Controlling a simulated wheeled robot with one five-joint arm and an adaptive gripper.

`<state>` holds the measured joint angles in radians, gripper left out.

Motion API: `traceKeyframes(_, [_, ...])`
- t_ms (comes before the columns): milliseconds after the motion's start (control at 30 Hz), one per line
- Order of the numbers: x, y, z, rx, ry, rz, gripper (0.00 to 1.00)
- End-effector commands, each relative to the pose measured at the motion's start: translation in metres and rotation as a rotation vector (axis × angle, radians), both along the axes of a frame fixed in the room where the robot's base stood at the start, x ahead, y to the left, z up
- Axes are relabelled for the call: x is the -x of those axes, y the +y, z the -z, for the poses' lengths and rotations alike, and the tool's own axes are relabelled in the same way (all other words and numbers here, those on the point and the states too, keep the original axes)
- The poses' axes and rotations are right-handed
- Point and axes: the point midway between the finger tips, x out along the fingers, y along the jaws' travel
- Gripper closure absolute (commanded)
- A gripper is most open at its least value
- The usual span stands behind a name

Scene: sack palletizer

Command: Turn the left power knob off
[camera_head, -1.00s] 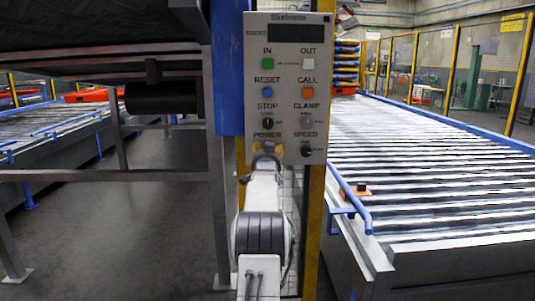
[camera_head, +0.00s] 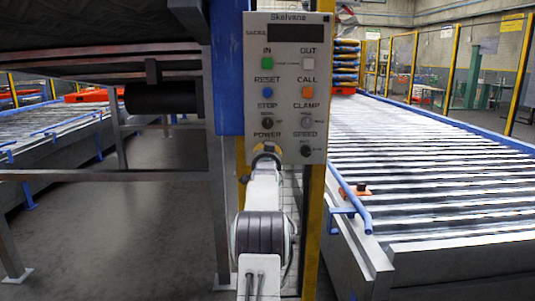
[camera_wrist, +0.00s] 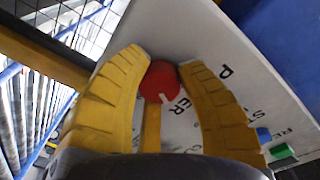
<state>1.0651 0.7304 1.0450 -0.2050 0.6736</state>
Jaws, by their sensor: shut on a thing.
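The grey control panel (camera_head: 286,75) stands upright ahead of me. In the wrist view, a red knob (camera_wrist: 160,80) with a white pointer line sits on the panel beside the POWER lettering (camera_wrist: 182,104), which is partly covered by a finger. My gripper (camera_wrist: 166,68) has its two yellow fingers on either side of the red knob and is shut on it. In the head view, my gripper (camera_head: 267,150) is just below the POWER label (camera_head: 267,134) and hides the red knob. The pointer's dial marks cannot be read.
Just above is a dark knob (camera_head: 267,123); to the right are the CLAMP knob (camera_head: 305,122) and the SPEED knob (camera_head: 306,151). Coloured buttons sit higher. A yellow post (camera_head: 317,215) is below the panel. A roller conveyor (camera_head: 430,175) runs at right.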

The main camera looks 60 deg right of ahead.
Motion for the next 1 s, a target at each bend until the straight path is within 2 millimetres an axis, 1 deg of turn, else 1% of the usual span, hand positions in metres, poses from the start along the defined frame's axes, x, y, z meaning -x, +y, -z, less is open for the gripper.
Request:
traceKeyframes(167, [-0.0018, 0.0007, 0.0031, 0.057, 0.091, -0.003, 0.98])
traceKeyframes(400, [-0.0021, 0.0008, 0.0019, 0.132, 0.213, -0.001, 0.98])
traceKeyframes(733, [-0.0027, 0.001, 0.0015, 0.139, 0.225, -0.002, 0.98])
traceKeyframes(767, [-0.0027, 0.001, 0.0015, 0.139, 0.225, -0.002, 0.63])
traceKeyframes(1000, [-0.0016, 0.0007, 0.001, 0.139, 0.224, 0.0, 0.42])
